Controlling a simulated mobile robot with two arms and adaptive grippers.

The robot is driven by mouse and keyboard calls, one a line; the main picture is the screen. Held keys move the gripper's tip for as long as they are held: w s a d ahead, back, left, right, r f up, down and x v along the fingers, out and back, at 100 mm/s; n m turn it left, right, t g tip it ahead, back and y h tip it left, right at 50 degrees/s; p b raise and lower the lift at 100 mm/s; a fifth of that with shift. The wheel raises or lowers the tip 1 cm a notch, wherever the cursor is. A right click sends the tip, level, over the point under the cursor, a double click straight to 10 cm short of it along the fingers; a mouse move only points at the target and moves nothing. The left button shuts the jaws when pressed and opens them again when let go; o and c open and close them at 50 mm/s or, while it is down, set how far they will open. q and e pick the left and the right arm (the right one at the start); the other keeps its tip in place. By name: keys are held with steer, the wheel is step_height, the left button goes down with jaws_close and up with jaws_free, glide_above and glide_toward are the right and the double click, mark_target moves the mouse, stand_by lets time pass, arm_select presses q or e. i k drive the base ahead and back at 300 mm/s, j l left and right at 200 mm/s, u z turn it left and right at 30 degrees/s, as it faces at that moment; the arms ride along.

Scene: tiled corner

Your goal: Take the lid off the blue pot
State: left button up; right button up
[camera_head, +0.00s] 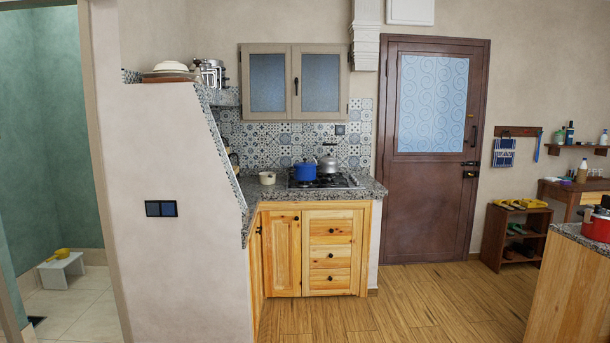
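The blue pot (305,173) stands on the gas hob (331,183) in the tiled kitchen corner, some way off across the room. Something small shows at its top, but at this distance I cannot make out the lid clearly. A silver pot (327,165) with a knob on top stands on the hob just right of the blue pot. Neither of my grippers is in view.
A small cream pot (267,178) sits on the granite counter left of the hob. A slanted partition wall (180,250) stands at left. A wooden counter with a red pot (597,228) juts in at right. Wooden floor (400,300) between is clear.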

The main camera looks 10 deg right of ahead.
mark_target(304, 164)
steer(key=i+l+z, duration=0.35)
steer(key=i, duration=0.15)
steer(key=i+l+z, duration=0.1)
steer(key=i+z, duration=0.25)
steer(key=i, duration=0.15)
steer(key=i+z, duration=0.2)
steer(key=i, duration=1.75)
steer(key=i+l+u, duration=0.15)
steer(key=i+u, duration=0.35)
steer(key=i+l+u, duration=0.45)
steer(key=i, duration=0.2)
steer(key=i+l+u, duration=0.5)
